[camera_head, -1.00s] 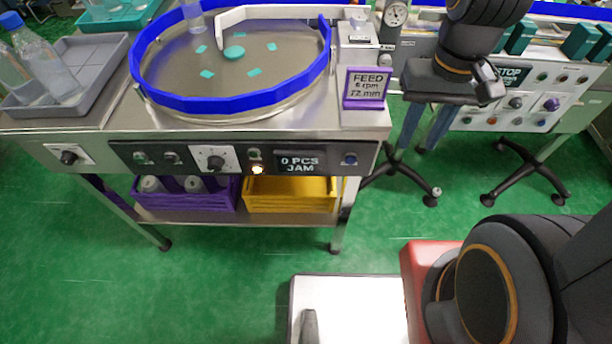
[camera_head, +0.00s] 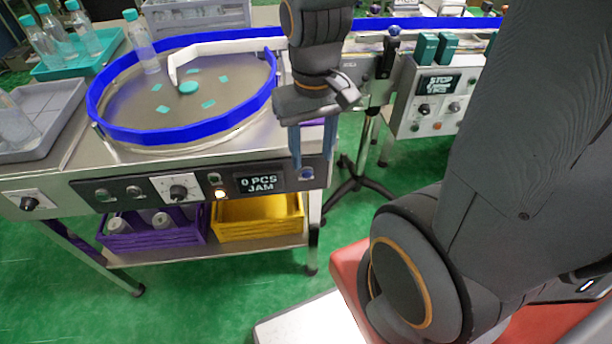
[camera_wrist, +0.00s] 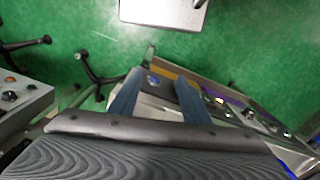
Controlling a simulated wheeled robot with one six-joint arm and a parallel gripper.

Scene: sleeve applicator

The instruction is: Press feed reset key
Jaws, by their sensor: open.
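The feeder's black control panel (camera_head: 130,192) runs along the front of the steel table. A round blue button (camera_head: 307,173) sits at its right end, beside a display (camera_head: 262,183) reading "0 PCS JAM". No label on the button is legible, so I cannot confirm that it is the feed reset key. My gripper (camera_head: 312,160) is open and empty, its two blue-grey fingers pointing down in front of the panel's right end. The button shows between the fingertips; I cannot tell the gap or any contact. In the wrist view, my gripper (camera_wrist: 158,82) hangs over the panel's end.
The panel also has a knob (camera_head: 179,192) and a lit amber lamp (camera_head: 220,195). A blue-rimmed bowl (camera_head: 180,137) stands on the table, with purple (camera_head: 150,238) and yellow (camera_head: 258,218) bins below. A second machine's control panel (camera_head: 428,112) stands to the right.

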